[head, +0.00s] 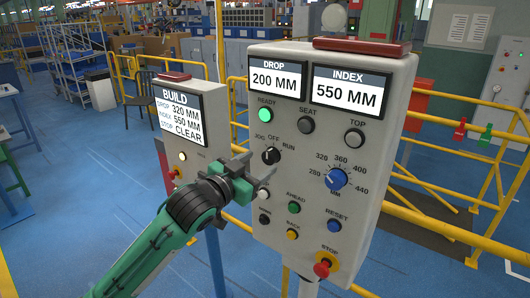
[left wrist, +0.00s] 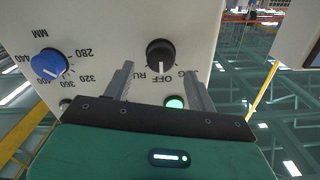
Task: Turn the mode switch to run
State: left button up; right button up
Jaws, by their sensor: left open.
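The mode switch (head: 271,156) is a black round knob on the grey control box, below the green lamp, with JOG, OFF and RUN printed around it. In the left wrist view the knob (left wrist: 160,53) appears upside down, and its white mark points to OFF. My left gripper (head: 251,167) is open, just left of and below the knob in the head view. In the left wrist view its two fingers (left wrist: 160,85) are spread, with the knob beyond and between them, apparently untouched. My right gripper is not in view.
The control box (head: 392,125) also carries a blue dial (head: 336,179), several push buttons and a red stop button (head: 326,264). The green READY lamp (head: 265,114) is lit. A BUILD sign box (head: 179,118) stands to the left; yellow rails (head: 480,190) run behind.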

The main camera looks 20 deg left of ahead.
aim_at(267, 158)
pick_arm(q)
jog(key=shift+p+x, duration=0.35)
jog(key=shift+x, duration=0.85)
jog(key=shift+w+d, duration=0.15)
jog(key=shift+w, duration=0.35)
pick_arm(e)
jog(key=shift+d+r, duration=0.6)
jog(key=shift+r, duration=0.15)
pick_arm(q)
jog(key=c, duration=1)
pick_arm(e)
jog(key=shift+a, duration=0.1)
